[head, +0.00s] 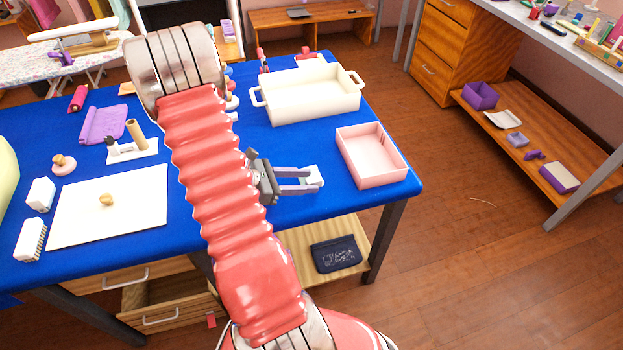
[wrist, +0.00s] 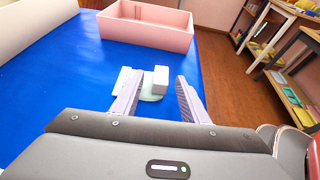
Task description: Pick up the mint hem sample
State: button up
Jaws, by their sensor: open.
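The mint hem sample (wrist: 150,98) is a small pale green piece on the blue cloth, in the wrist view between my fingers. A white block (wrist: 161,78) stands at its far right side; I cannot tell whether it rests on the sample. A flat white piece (wrist: 124,80) shows partly behind my left finger. My gripper (wrist: 159,84) is open and empty, with its fingers on either side of the sample. In the head view my gripper (head: 314,180) is low over the table's right part, and the pale pieces at its tips are too small to tell apart.
A pink open box (head: 372,155) stands just beyond my gripper, and it also shows in the wrist view (wrist: 147,30). A cream tray with handles (head: 308,94) is behind. The blue table's (head: 405,188) right edge is close.

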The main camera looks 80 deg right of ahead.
jog(key=shift+s+d+f, duration=0.25)
jog(key=shift+s+d, duration=0.05)
jog(key=shift+s, duration=0.15)
jog(key=shift+c, duration=0.6)
grip_shut()
